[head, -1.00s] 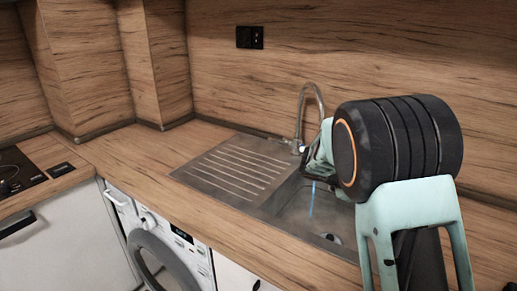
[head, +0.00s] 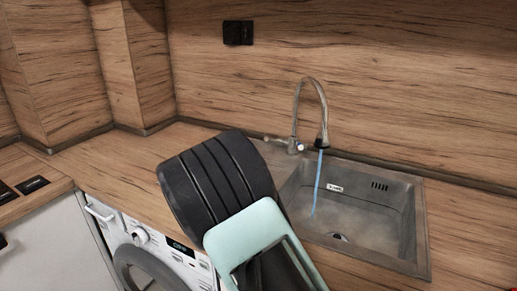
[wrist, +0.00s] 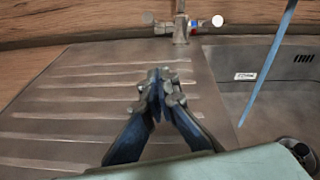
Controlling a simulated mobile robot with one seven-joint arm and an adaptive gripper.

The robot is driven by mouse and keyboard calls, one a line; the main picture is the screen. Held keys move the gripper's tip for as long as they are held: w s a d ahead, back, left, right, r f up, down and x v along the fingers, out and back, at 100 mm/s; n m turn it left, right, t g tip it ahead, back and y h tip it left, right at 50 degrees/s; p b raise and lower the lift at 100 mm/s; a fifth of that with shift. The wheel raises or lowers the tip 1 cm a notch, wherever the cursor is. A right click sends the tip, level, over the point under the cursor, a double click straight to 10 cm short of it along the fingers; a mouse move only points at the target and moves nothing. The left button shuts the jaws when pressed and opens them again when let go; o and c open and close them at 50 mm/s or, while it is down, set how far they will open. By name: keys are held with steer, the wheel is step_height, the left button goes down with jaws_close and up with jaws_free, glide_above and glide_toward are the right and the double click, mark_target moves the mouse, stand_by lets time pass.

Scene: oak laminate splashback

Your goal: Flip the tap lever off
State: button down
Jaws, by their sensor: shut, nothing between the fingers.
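The chrome tap (head: 296,120) stands behind the sink, with a tall curved spout. A blue stream of water (head: 317,180) runs from it into the basin; the stream also shows in the wrist view (wrist: 267,65). A short lever-like piece (head: 272,140) sticks out left of the tap base. In the wrist view the tap base (wrist: 181,30) has a small handle end on its left (wrist: 149,18) and a pale round end on its right (wrist: 217,21). My gripper (wrist: 158,92) is shut and empty over the drainboard, in front of and apart from the tap. My arm hides it in the head view.
The steel basin (head: 405,215) lies right of my arm. The ridged drainboard (wrist: 60,90) is under my gripper. A wooden splashback (head: 420,90) with a black socket (head: 238,33) rises behind. A washing machine (head: 150,245) sits below the counter.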

mark_target(276, 140)
steer(key=shift+w, duration=0.25)
steer(key=x, duration=0.9)
steer(key=shift+d, duration=0.2)
steer(key=w+r, duration=0.2)
steer(key=shift+a+r+p, duration=0.1)
steer(key=shift+r+p, duration=0.2)
steer(key=shift+r, duration=0.1)
steer(key=shift+w+r, duration=0.2)
steer(key=shift+r, duration=0.1)
steer(key=shift+r+p, duration=0.15)
steer(key=shift+p, duration=0.2)
